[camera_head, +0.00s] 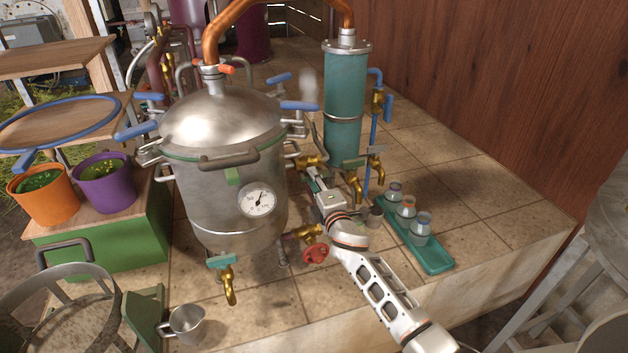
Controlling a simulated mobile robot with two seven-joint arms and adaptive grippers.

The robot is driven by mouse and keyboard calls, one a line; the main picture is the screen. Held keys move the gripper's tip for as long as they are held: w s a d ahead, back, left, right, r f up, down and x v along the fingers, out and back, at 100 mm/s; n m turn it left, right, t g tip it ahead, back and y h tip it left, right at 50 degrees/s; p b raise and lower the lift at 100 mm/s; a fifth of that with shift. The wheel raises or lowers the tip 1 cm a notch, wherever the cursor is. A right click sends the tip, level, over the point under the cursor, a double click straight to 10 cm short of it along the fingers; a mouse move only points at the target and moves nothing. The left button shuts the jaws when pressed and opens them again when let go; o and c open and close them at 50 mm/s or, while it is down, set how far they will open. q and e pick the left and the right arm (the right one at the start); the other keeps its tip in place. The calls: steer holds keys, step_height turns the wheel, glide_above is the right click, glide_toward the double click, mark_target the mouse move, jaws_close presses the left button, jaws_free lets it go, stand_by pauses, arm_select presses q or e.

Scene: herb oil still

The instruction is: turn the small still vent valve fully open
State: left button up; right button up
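The steel still (225,190) stands left of centre, with a domed lid (222,120) and a round dial (257,202). A small brass valve (308,161) sits at the still's right side, just beyond my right gripper. Other possible valves are an orange-red lever (228,69) at the lid's neck and a red handwheel (316,253) low on the right. I cannot tell by label which is the vent valve. My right gripper (313,174) reaches up and left with its fingertips close to the small brass valve; contact and finger opening are unclear. My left gripper is not in view.
A teal condenser (344,105) with brass taps stands right of the still. A teal tray (432,258) of small jars lies right of my arm. A metal cup (186,325) stands at the front left. Tiles are free at the right.

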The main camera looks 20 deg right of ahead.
stand_by(0.3)
steer(key=s, duration=1.2)
steer(key=shift+d, duration=0.2)
stand_by(1.1)
